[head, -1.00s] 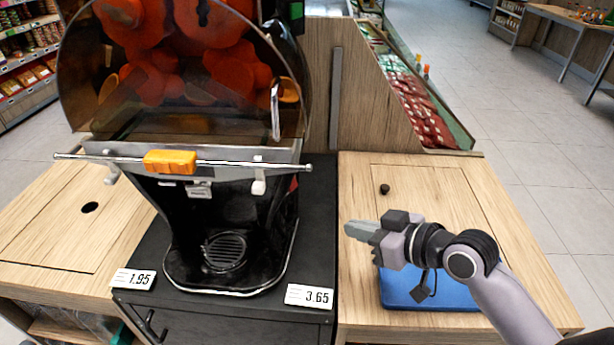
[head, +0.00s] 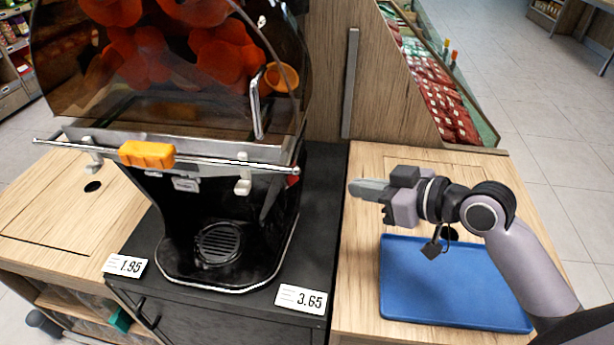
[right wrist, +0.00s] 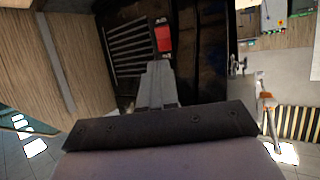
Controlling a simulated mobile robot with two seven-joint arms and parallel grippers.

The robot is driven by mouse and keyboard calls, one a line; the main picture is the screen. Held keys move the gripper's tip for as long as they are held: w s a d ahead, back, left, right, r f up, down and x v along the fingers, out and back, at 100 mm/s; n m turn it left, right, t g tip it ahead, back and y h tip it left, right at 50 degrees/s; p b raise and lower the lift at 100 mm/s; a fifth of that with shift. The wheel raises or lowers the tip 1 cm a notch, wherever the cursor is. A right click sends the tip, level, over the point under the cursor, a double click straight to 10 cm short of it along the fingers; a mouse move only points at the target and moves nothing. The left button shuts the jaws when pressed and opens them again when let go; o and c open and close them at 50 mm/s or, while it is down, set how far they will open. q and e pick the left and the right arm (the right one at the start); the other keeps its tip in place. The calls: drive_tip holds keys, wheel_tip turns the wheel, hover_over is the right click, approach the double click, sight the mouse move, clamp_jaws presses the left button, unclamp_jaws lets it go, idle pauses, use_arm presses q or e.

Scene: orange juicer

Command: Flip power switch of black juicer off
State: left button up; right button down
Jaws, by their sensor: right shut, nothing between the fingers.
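The black juicer (head: 215,225) stands on a black cabinet at the left of the head view, with oranges behind its dark clear cover. Its side, with a slatted vent (right wrist: 125,50) and a red power switch (right wrist: 163,38), fills the upper middle of the right wrist view. I cannot tell the switch's position, and I cannot make it out in the head view. My right gripper (head: 354,188) is shut and empty, to the right of the juicer and apart from it, pointing left. In the right wrist view its fingertips (right wrist: 157,66) show just below the red switch. My left gripper is not in view.
A blue tray (head: 450,285) lies on the wooden counter (head: 358,290) under my right arm. A wooden panel (head: 325,75) rises behind. A bar with an orange handle (head: 147,154) crosses the juicer's front. Price cards (head: 301,299) stand at the cabinet's front edge.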

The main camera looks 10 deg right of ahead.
sight(295, 178)
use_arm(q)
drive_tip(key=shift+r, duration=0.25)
use_arm(e)
drive_tip(key=x, duration=1.4)
drive_tip(key=shift+s, duration=0.1)
